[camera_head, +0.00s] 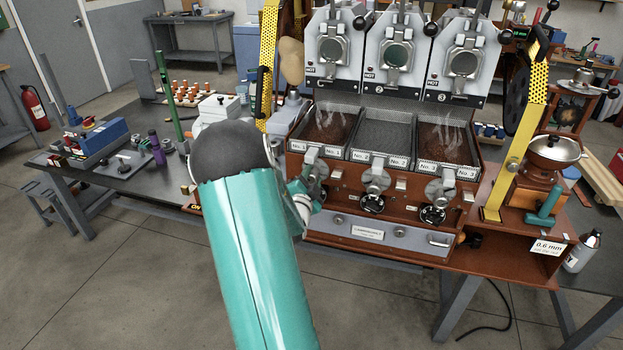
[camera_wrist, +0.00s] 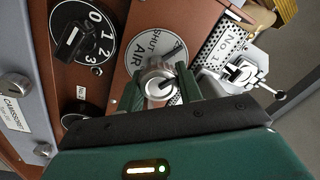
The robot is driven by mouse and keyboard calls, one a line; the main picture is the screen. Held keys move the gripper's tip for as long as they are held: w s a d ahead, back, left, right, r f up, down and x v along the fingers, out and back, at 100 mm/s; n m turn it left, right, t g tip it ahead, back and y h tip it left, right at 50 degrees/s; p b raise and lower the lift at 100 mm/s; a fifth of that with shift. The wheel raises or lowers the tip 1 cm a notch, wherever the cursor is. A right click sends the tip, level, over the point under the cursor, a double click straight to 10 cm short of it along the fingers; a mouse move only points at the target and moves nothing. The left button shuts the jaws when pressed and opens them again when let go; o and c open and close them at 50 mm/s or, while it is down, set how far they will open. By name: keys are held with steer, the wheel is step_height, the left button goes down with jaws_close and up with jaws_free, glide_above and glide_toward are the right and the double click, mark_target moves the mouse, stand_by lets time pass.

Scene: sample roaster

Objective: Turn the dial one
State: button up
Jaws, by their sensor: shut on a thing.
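The silver air dial (camera_wrist: 160,82) sits on a round grey plate marked SHUT and AIR, next to the No. 1 tray (camera_wrist: 215,45). My gripper (camera_wrist: 161,90) is shut on this dial, one green finger on each side of its round front. In the wrist view, a black dial (camera_wrist: 84,33) marked 0, 1, 2, 3 is to the left, apart from the fingers, its pointer bar near 0. In the head view, my gripper (camera_head: 308,197) is at the roaster's left unit, under the No. 1 tray. My arm hides part of that unit's front.
The roaster (camera_head: 400,228) has similar silver dials (camera_head: 376,178) and black dials (camera_head: 432,215) on the other units. Trays of beans lie above. A yellow perforated guard (camera_head: 268,65) stands at the left and a grinder (camera_head: 553,150) at the right.

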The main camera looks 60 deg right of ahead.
steer(key=m, duration=0.6)
steer(key=shift+f+g, duration=0.1)
steer(key=shift+g, duration=0.2)
steer(key=m, duration=0.6)
steer(key=shift+g, duration=0.4)
steer(key=o, duration=1)
steer(key=a, duration=0.4)
steer(key=s+a, duration=0.1)
steer(key=a, duration=0.8)
steer(key=shift+s+a+f, duration=0.35)
steer(key=shift+s+f, duration=0.05)
